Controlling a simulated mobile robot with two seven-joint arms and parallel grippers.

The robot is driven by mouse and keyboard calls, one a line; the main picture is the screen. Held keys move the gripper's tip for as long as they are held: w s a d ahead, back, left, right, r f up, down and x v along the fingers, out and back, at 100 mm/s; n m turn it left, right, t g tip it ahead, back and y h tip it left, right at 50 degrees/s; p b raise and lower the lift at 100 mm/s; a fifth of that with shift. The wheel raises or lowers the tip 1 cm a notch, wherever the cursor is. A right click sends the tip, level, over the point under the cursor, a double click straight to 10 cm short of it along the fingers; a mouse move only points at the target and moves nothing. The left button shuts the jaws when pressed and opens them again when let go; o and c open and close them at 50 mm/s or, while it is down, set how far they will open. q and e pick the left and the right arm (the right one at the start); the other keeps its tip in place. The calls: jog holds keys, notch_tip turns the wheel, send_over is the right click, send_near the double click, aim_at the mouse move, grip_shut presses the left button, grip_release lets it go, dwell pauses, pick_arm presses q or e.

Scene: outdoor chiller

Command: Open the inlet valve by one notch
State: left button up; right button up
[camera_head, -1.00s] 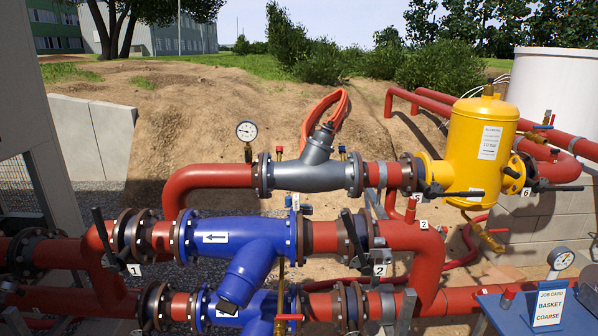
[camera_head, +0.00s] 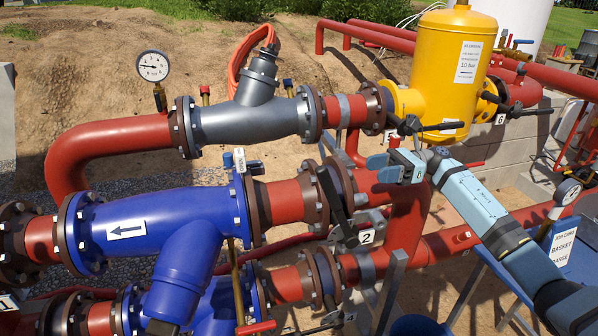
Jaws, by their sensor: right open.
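Several hand valves with black levers sit on the red pipes; no label reading "inlet" can be made out, so I cannot tell which one is meant. The valve by tag 2 (camera_head: 367,237) has a black lever (camera_head: 336,203) slanting down to the right, right of the blue strainer (camera_head: 150,224) with its left-pointing arrow. My right gripper (camera_head: 388,171) is open and seems empty, in front of the red pipe, to the right of this lever and apart from it. Valve 5's black lever (camera_head: 436,127) lies near level, just above my gripper. My left gripper is out of view.
A grey strainer (camera_head: 252,118) and a dial gauge (camera_head: 153,69) stand on the upper pipe. A yellow vessel (camera_head: 446,62) is at the upper right. A blue table (camera_head: 584,245) with a "basket coarse" card is at the right. Pipes crowd the middle.

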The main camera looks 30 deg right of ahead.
aim_at(328, 176)
jog(key=shift+n, duration=0.3)
jog(key=p+x, duration=0.1)
jog(key=x, duration=0.3)
jog(key=p+x, duration=0.1)
jog(key=x, duration=0.3)
jog(key=p+x, duration=0.2)
jog(key=x, duration=0.2)
jog(key=shift+s+a+r, duration=0.3)
jog(key=shift+a+r, duration=0.05)
jog(key=shift+r, duration=0.1)
jog(key=shift+w+a+f, duration=0.1)
jog(key=shift+w+a, duration=0.05)
jog(key=shift+a, duration=0.3)
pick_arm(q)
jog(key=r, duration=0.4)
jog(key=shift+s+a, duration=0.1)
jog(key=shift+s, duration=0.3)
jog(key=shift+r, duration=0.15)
pick_arm(e)
grip_shut()
jog(key=shift+f, duration=0.1)
